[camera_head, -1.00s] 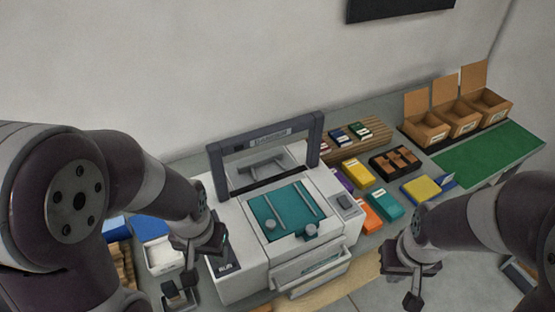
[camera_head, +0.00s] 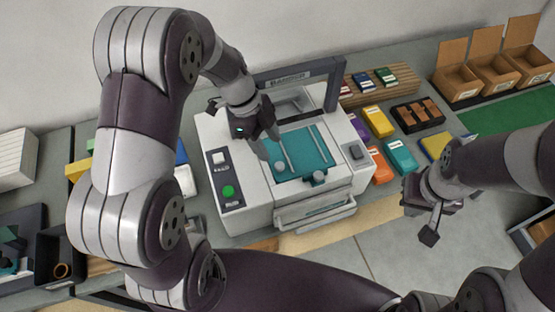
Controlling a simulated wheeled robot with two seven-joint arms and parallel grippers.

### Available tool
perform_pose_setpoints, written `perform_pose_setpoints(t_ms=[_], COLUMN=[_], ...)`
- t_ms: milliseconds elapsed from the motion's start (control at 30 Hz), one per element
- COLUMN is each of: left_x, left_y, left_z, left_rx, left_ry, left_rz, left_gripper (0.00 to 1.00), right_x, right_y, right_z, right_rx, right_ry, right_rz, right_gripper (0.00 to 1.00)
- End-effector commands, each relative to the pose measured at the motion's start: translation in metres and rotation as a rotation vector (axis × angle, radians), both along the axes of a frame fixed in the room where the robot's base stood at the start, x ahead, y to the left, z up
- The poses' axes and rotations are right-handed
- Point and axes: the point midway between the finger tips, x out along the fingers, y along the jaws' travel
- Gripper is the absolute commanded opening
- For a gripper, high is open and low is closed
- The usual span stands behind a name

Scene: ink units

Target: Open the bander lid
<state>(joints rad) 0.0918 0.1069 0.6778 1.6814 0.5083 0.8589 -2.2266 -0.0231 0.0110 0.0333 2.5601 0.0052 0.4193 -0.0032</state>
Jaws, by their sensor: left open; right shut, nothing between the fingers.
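The bander (camera_head: 247,205) is a white machine on the bench with a dark grey arch (camera_head: 332,85) at its back. A teal panel (camera_head: 300,145) with two pale rails and round knobs lies flat on its top. I cannot tell for sure which part is the lid. My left gripper (camera_head: 264,146) is open and empty, over the left side of the machine's top beside the teal panel; I cannot tell whether it touches. It hides part of the arch and top. My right gripper (camera_head: 431,225) is shut and empty, right of the machine, apart from it.
A green button (camera_head: 228,191) sits on the bander's left control panel. Several coloured packs, such as a teal one (camera_head: 400,155), lie to the right. Cardboard boxes (camera_head: 458,82) stand at the far right. A black bin (camera_head: 62,255) is at the lower left.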

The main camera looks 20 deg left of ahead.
Motion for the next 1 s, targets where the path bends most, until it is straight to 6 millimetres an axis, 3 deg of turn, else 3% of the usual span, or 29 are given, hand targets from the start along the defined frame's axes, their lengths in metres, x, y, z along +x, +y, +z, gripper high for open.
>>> perform_pose_setpoints(t_ms=[33,300,633,667,800,1000], left_x=[-0.003,-0.005,-0.005,-0.005,-0.005,-0.005], left_y=[-0.006,-0.023,-0.025,-0.025,-0.025,-0.025], left_z=[-0.006,-0.053,-0.061,-0.061,-0.06,-0.059], left_rx=[-0.001,0.001,0.002,0.002,0.002,0.004], left_ry=[0.007,0.003,0.0,0.0,-0.001,0.001], left_rz=[-0.002,0.0,0.001,0.001,0.001,0.001], left_gripper=[0.52,0.52,0.52,0.45,0.0,0.0], right_x=[0.0,0.0,0.0,0.0,0.0,0.0], right_y=[0.0,0.0,0.0,0.0,0.0,0.0], right_z=[0.011,0.022,0.021,0.021,0.021,0.023], right_rx=[0.0,0.0,0.0,0.0,0.0,0.0], right_ry=[-0.001,0.0,0.0,0.0,0.0,0.0], right_rz=[0.0,0.0,0.0,0.0,0.0,0.0], right_gripper=[0.0,0.0,0.0,0.0,0.0,0.0])
